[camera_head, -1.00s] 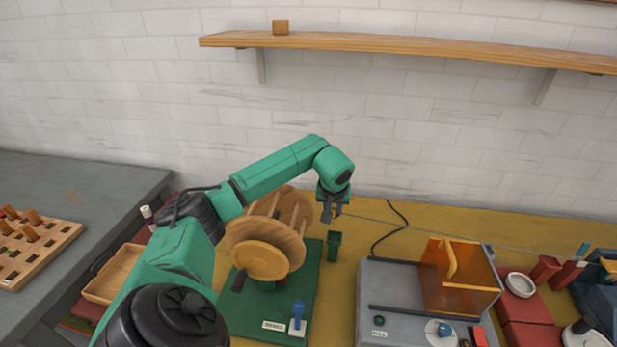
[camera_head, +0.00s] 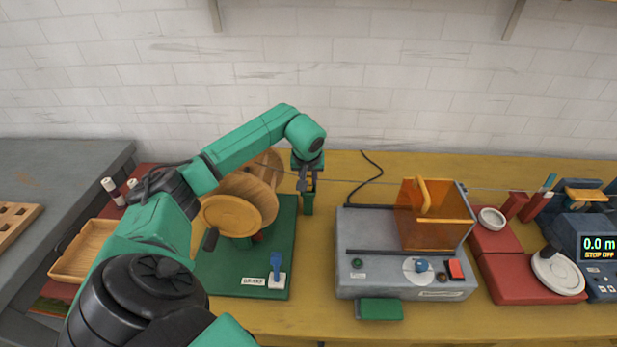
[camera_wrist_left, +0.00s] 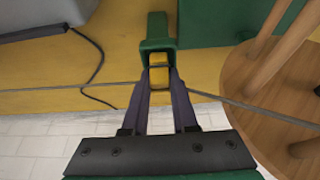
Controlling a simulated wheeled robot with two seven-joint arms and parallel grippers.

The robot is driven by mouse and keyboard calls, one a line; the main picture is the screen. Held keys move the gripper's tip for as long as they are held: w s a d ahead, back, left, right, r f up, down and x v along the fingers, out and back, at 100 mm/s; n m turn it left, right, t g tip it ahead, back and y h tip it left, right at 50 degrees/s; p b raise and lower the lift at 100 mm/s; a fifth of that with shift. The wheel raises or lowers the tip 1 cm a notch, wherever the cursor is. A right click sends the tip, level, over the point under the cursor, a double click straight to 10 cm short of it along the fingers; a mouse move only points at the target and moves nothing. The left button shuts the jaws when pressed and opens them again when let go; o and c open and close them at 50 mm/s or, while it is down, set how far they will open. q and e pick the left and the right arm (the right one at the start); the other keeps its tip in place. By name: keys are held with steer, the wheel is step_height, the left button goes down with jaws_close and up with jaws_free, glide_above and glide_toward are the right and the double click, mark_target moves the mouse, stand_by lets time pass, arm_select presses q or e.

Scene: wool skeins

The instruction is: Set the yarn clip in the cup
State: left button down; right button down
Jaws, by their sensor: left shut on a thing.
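My left gripper (camera_head: 309,186) is shut on a small yellow block, which I take as the yarn clip; the block (camera_wrist_left: 159,76) shows between the fingertips in the left wrist view. The clip is at the top of a narrow green post (camera_head: 308,204), also in the wrist view (camera_wrist_left: 155,30); I cannot tell whether it still sits in the post. The grey yarn (camera_wrist_left: 255,108) runs past the fingertips. A small white cup (camera_head: 491,218) stands on a red block at the right, well apart from the gripper. My right gripper is not in view.
A grey machine (camera_head: 370,232) with an orange see-through guard (camera_head: 432,217) stands between the gripper and the cup. A wooden reel (camera_head: 230,214) stands on a green base (camera_head: 285,236) left of the post. A black cable (camera_head: 372,178) lies behind the machine.

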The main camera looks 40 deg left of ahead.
arm_select(q)
steer(key=c, duration=0.6)
jaws_free()
steer(key=shift+s+d+r, duration=0.1)
steer(key=shift+r, duration=0.3)
steer(key=b+v, duration=0.1)
steer(key=v, duration=1.2)
steer(key=shift+s+r, duration=0.15)
steer(key=shift+r, duration=0.2)
